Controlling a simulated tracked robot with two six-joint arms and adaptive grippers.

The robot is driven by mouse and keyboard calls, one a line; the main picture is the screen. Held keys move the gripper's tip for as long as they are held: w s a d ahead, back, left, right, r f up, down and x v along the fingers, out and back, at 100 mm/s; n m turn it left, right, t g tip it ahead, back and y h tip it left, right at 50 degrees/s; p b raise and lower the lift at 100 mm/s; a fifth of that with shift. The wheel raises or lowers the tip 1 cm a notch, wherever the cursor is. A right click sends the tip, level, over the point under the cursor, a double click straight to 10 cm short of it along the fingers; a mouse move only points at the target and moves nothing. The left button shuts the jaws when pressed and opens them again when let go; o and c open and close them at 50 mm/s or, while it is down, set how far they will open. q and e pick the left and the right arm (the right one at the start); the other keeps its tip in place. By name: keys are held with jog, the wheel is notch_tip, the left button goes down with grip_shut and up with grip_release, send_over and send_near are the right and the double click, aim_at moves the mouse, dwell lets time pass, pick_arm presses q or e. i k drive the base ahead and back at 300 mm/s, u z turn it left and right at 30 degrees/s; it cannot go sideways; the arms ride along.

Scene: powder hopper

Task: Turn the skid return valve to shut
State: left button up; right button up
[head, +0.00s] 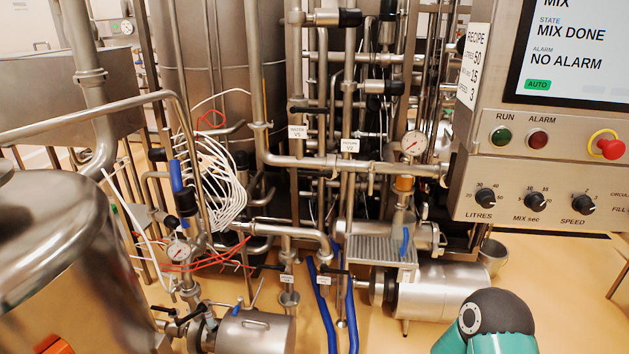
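A pipe skid with many steel lines fills the middle of the head view. A small white tag (350,146) on it seems to read "RETURN V2", but the print is too small to be sure. Another tag (298,132) to its left seems to end in "V5". Black-ended valve bodies (337,18) sit on the pipes above. I cannot tell for certain which handle is the return valve's, or whether it is open or shut. Neither gripper is in view. A green and black rounded part of my arm shows at the bottom right.
A control panel (545,130) at the right reads MIX DONE and NO ALARM. A steel motor (445,290) and a pump (255,332) stand low in front. Blue hoses (326,318) and loose white cables (222,180) hang nearby. A rounded steel vessel (60,260) blocks the left front.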

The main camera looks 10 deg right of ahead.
aim_at(328, 174)
jog(key=z, duration=0.6)
jog(key=i, duration=1)
